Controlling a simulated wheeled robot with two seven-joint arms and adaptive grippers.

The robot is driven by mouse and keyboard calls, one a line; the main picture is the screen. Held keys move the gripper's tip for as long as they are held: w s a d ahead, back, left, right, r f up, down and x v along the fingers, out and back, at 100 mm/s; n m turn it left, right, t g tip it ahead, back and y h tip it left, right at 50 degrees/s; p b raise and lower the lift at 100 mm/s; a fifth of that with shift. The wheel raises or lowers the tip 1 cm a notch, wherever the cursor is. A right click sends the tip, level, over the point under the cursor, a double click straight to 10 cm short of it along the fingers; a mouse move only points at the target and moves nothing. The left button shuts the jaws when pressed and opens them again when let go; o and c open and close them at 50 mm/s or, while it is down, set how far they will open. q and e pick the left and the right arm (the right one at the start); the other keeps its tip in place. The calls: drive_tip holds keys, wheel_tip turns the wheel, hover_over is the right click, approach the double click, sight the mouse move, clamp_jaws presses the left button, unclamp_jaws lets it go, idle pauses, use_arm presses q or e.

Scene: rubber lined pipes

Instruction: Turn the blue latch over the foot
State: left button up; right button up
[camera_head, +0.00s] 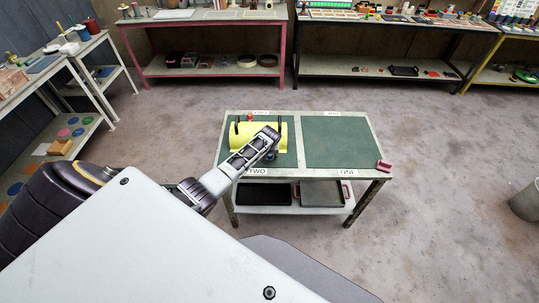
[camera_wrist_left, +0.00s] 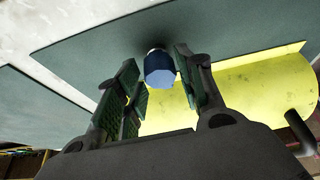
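A blue faceted knob, which looks like the blue latch (camera_wrist_left: 159,70), shows in the left wrist view on a short pale stem against the dark green surface. My left gripper (camera_wrist_left: 156,62) is open, with one finger on each side of the knob; I cannot tell whether either touches it. A yellow curved sheet or trough (camera_wrist_left: 260,85) lies just right of the knob. In the head view my left gripper (camera_head: 270,153) is over the yellow piece's (camera_head: 244,130) near right edge, and my arm hides the latch. The foot cannot be made out. My right gripper is not in view.
A small red thing (camera_head: 250,117) is behind the yellow piece. Trays (camera_head: 322,193) sit on the lower shelf. Other benches line the walls.

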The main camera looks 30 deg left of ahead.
use_arm(q)
drive_tip(key=shift+o, duration=0.7)
drive_tip(key=shift+s, duration=0.1)
drive_tip(key=shift+r, duration=0.1)
drive_tip(key=v, duration=1.1)
drive_tip(key=shift+r, duration=0.3)
drive_tip(key=shift+d, duration=0.1)
drive_tip(key=shift+s, duration=0.1)
idle(0.3)
